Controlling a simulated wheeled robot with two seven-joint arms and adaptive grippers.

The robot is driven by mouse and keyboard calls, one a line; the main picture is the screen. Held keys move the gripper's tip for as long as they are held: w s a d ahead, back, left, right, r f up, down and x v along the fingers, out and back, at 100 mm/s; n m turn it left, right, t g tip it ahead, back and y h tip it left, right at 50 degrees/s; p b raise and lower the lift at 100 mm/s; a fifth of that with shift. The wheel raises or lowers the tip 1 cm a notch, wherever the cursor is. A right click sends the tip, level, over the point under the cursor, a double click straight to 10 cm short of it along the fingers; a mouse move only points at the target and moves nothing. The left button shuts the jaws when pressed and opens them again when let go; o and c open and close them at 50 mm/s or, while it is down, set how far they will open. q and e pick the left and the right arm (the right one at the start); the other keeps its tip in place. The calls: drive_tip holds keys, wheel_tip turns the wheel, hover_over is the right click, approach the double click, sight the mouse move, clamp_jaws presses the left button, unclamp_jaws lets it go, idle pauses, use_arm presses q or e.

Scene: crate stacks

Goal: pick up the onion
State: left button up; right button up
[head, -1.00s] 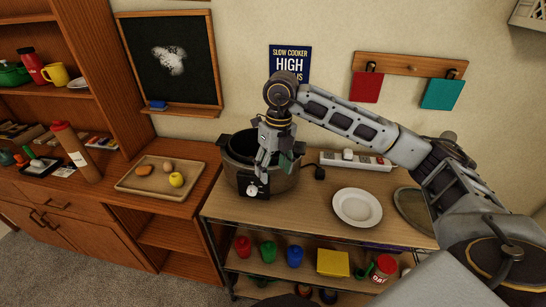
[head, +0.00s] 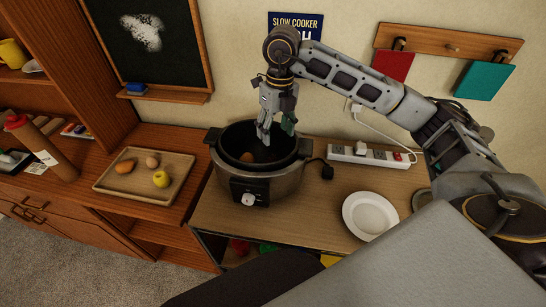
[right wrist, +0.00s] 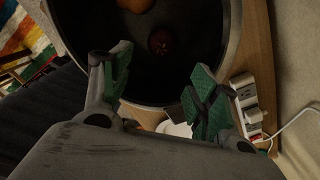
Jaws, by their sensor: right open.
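A dark red round thing that looks like the onion (right wrist: 160,41) lies inside the black slow cooker pot in the right wrist view. An orange-brown item (right wrist: 135,4) lies beside it; a brown item also shows in the cooker (head: 247,157) in the head view. I cannot make out the dark red one there. The slow cooker (head: 283,183) stands open on the wooden table. My right gripper (head: 276,131) points down over the cooker's opening, toward its back right. Its green-padded fingers (right wrist: 160,78) are apart and empty, with the onion ahead of them. My left gripper is out of view.
A wooden tray (head: 116,188) with a yellow fruit (head: 161,179) and two brownish items stands on the left counter. A white plate (head: 369,216) lies right of the cooker. A power strip (head: 372,155) runs along the wall behind. The cooker's rim surrounds the gripper's workspace.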

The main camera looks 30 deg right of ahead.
sight(274, 158)
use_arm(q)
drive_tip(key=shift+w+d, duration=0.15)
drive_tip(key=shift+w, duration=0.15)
use_arm(e)
drive_tip(key=shift+w+d, duration=0.15)
drive_tip(key=shift+w, duration=0.15)
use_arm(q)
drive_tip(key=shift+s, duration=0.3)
use_arm(e)
drive_tip(key=shift+s, duration=0.2)
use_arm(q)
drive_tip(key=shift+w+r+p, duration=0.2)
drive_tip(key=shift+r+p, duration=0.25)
use_arm(e)
drive_tip(key=shift+a+f, duration=0.15)
drive_tip(key=shift+f, duration=2)
drive_tip(key=shift+a+f, duration=0.15)
drive_tip(key=shift+f, duration=1.95)
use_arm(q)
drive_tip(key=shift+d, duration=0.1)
use_arm(e)
drive_tip(key=shift+f, duration=0.15)
